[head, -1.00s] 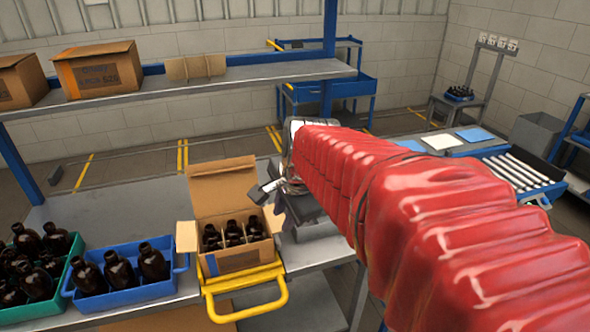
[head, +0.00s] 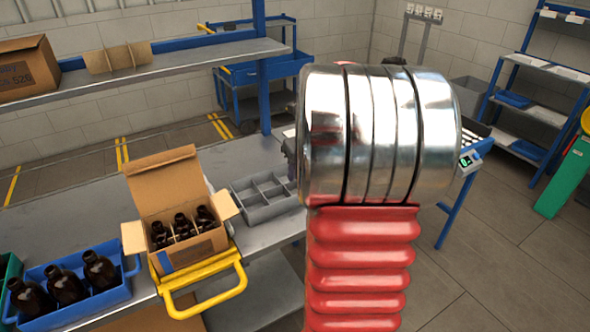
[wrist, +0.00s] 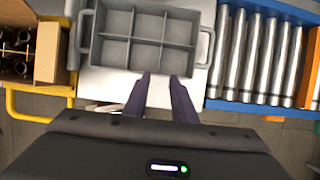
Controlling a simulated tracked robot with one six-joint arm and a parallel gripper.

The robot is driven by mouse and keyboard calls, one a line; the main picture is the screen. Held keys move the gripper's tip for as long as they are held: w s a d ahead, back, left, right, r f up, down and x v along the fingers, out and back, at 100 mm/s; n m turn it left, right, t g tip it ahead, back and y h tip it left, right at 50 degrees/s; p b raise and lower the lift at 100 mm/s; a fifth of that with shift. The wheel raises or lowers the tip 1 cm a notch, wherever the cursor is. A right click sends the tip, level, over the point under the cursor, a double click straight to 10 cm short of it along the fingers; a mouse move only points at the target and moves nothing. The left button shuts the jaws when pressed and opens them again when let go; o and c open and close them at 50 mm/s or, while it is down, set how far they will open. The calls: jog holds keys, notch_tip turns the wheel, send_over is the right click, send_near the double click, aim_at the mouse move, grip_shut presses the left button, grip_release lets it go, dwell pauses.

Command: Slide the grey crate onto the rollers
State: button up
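The grey crate (wrist: 150,42) is empty and divided into several compartments, with a handle at each end. It sits on a pale surface, left of the rollers (wrist: 254,57) in the wrist view. In the head view, the crate (head: 262,192) is on the bench, right of the cardboard box. The rollers are silver bars in a blue frame, parted from the crate by a narrow gap. My gripper (wrist: 160,80) is open and empty, its two dark fingertips apart at the crate's near wall; whether they touch it is unclear. In the head view my arm hides the gripper and most rollers.
An open cardboard box (head: 179,240) with amber bottles stands left of the crate, by a yellow handle (head: 200,283). A blue bin (head: 75,290) of bottles is farther left. A shelf (head: 190,66) runs above the bench. An orange strip (wrist: 306,68) borders the rollers' right side.

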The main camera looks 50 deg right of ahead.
aim_at(272, 191)
jog(key=shift+f, duration=0.1)
jog(key=x, duration=1.3)
jog(key=shift+w+f, duration=0.2)
grip_shut()
dwell(0.3)
dwell(0.4)
